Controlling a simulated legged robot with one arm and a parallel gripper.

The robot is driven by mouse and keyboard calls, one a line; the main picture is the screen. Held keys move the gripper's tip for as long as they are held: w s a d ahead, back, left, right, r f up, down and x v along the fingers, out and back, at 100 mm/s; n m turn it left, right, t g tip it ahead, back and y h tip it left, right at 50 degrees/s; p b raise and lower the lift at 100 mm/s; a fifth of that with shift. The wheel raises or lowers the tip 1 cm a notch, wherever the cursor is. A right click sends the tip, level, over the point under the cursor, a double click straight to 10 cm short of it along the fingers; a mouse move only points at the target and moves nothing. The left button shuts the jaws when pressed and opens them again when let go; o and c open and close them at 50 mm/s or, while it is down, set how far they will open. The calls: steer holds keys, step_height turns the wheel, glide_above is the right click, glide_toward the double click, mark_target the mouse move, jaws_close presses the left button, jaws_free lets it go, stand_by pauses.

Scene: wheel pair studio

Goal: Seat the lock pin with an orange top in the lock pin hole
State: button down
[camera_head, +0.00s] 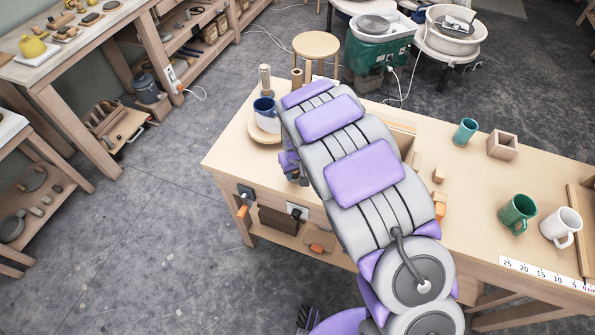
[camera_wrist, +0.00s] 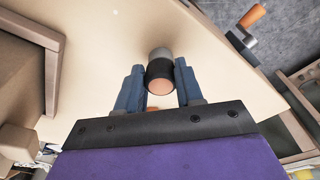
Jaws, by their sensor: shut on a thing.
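In the wrist view my gripper (camera_wrist: 157,72) has its two blue fingers on either side of a short cylinder. The cylinder is the lock pin (camera_wrist: 160,76), with a black band, a grey far part and an orange-pink round end facing the camera. The pale bench top (camera_wrist: 100,50) lies beyond it; whether the pin touches the top cannot be told. In the head view my arm hides the gripper and the pin. I cannot make out the lock pin hole in either view.
A teal cup (camera_head: 466,131), wooden box (camera_head: 502,145), green mug (camera_head: 517,212) and white mug (camera_head: 562,228) stand right. An orange-handled fitting (camera_wrist: 252,16) is at the bench edge.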

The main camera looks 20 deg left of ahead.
steer(key=shift+w+a, duration=0.2)
steer(key=shift+a, duration=0.15)
steer(key=shift+w+a+r, duration=0.15)
steer(key=shift+w+r, duration=0.05)
steer(key=shift+r, duration=0.1)
steer(key=shift+r+p, duration=0.3)
steer(key=shift+r, duration=0.3)
steer(key=shift+s+d+r, duration=0.2)
steer(key=shift+r, duration=0.25)
steer(key=shift+r+p, duration=0.45)
steer(key=shift+r, duration=0.55)
